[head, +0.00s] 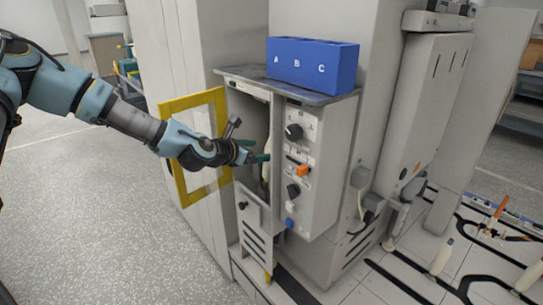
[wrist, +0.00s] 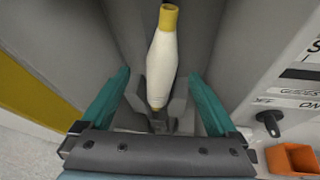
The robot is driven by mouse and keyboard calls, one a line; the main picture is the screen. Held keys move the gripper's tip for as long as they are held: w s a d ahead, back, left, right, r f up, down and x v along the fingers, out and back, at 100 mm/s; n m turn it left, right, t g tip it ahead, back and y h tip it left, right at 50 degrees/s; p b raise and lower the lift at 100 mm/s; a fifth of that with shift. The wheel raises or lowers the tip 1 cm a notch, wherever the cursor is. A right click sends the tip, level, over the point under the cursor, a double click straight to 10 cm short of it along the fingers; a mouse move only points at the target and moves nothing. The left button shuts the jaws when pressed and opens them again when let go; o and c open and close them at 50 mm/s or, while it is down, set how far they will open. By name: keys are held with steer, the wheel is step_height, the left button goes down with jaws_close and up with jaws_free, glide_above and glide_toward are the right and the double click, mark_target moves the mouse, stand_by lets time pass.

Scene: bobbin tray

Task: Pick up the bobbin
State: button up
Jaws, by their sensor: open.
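The bobbin (wrist: 162,62) is white with a yellow top. In the wrist view it stands in a grey holder inside a narrow compartment. In the head view only a pale part of the bobbin (head: 267,160) shows in the compartment, partly hidden behind my gripper. My gripper (head: 258,158) is at the compartment's opening. In the wrist view my gripper (wrist: 160,88) is open, with one teal finger on each side of the bobbin and gaps between. The bobbin's lower end sits near the holder, close to the palm side of the picture.
The cabinet's yellow-framed door (head: 178,105) stands open on the left. A control panel with knobs and an orange part (head: 302,171) borders the compartment on the right. A blue box marked A, B, C (head: 312,65) sits on top. Open floor (head: 110,220) lies at left.

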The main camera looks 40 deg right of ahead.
mark_target(267, 151)
steer(key=p+x, duration=0.2)
steer(key=x, duration=0.3)
steer(key=shift+s+f, duration=0.1)
steer(key=shift+f, duration=0.1)
jaws_close()
stand_by(0.6)
